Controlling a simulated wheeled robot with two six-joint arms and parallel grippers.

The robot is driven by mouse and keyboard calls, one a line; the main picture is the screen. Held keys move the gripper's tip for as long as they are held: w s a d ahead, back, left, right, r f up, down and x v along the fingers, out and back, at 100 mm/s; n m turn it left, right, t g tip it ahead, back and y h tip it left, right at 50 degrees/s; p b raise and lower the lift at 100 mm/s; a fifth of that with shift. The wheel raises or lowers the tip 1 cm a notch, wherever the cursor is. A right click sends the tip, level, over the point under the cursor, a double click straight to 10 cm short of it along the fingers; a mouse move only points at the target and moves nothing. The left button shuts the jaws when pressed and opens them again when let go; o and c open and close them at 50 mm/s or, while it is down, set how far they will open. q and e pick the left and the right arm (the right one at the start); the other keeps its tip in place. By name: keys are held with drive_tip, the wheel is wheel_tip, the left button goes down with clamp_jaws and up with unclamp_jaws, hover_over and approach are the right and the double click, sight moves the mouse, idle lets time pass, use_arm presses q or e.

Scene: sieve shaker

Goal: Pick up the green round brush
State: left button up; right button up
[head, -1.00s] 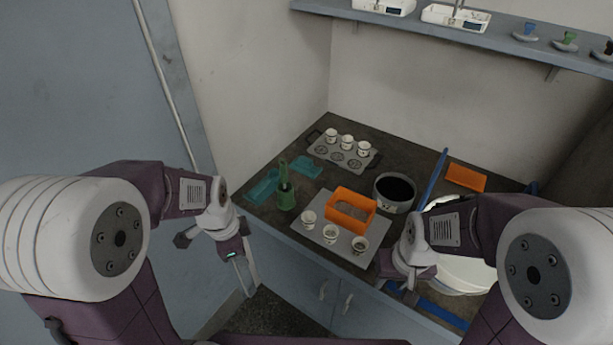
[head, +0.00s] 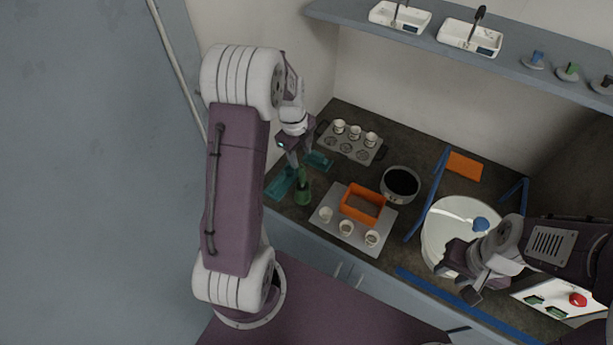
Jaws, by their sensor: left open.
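The green round brush (head: 302,176) stands upright with its handle up in a dark green holder (head: 303,196), at the left of the dark counter in the head view. Its lower end is hidden in the holder. My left gripper (head: 300,162) is just above the brush, pointing down, with its jaws open around or beside the handle top; I cannot tell which. My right gripper (head: 460,284) is open and empty over the front of the large round white pan (head: 436,233) at the right.
Teal trays (head: 280,183) lie beside the holder. A grey cup rack (head: 364,152) stands behind; a grey plate (head: 331,232) with cups and an orange frame (head: 362,205) is to the right. A dark-filled sieve (head: 401,183) and blue bars (head: 428,195) lie farther right.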

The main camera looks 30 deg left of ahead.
use_arm(q)
drive_tip(key=p, duration=0.1)
hover_over(303, 171)
drive_tip(key=s, duration=0.1)
wheel_tip(303, 171, down, 4)
drive_tip(key=f, duration=0.1)
drive_tip(key=f+p, duration=0.1)
drive_tip(key=f, duration=0.1)
drive_tip(key=f+p, duration=0.1)
drive_tip(key=shift+w+f, duration=0.25)
drive_tip(key=shift+w, duration=0.05)
drive_tip(key=shift+w+a+f, duration=0.1)
drive_tip(key=shift+w+f, duration=0.1)
drive_tip(key=shift+f, duration=0.2)
drive_tip(key=shift+r, duration=0.1)
clamp_jaws()
idle(0.5)
